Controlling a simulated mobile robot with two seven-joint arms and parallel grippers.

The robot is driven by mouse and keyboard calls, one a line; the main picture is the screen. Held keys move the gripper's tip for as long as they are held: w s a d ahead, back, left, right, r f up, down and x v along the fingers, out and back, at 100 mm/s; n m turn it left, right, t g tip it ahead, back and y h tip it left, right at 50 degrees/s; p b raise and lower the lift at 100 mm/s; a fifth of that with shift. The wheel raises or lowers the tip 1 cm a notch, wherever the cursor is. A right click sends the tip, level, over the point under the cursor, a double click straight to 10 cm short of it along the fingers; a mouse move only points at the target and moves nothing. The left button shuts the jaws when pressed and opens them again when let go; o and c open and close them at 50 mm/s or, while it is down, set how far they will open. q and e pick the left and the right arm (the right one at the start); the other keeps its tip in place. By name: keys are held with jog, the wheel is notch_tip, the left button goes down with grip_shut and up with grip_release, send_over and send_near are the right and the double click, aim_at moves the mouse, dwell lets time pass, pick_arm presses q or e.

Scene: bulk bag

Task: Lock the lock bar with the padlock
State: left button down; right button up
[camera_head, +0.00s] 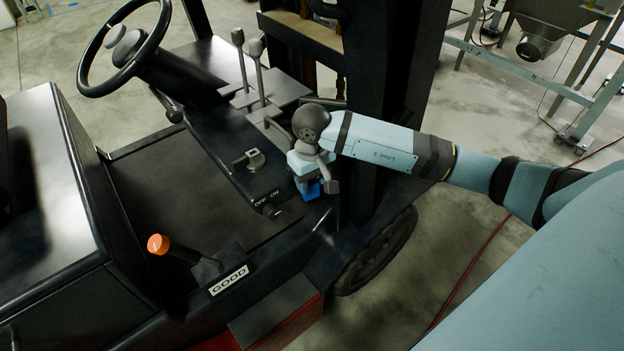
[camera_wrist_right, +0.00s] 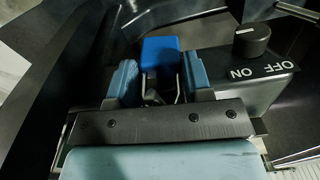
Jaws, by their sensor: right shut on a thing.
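My right gripper (camera_head: 306,180) reaches down beside the forklift's dark console, and its fingers are largely hidden by the wrist in the head view. A blue padlock (camera_head: 312,188) shows just below it. In the right wrist view, the padlock's blue body (camera_wrist_right: 160,54) sits at and beyond the two blue-grey fingertips (camera_wrist_right: 158,82). Its silver shackle shows between the fingers, on the gripper's side. The right gripper is shut on the padlock. I cannot clearly pick out the lock bar or tell whether the padlock touches it. My left gripper is not in view.
A black OFF/ON knob (camera_wrist_right: 252,39) is close to the right of the padlock in the wrist view. The console has a small metal switch (camera_head: 250,160) and levers (camera_head: 254,75). A steering wheel (camera_head: 124,48), an orange-tipped lever (camera_head: 180,250) and a dark mast (camera_head: 385,70) surround it.

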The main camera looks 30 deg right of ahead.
jog(key=o, duration=0.9)
jog(key=shift+o, duration=0.5)
jog(key=shift+r, duration=0.1)
notch_tip(320, 180, up, 14)
jog(key=b, duration=0.1)
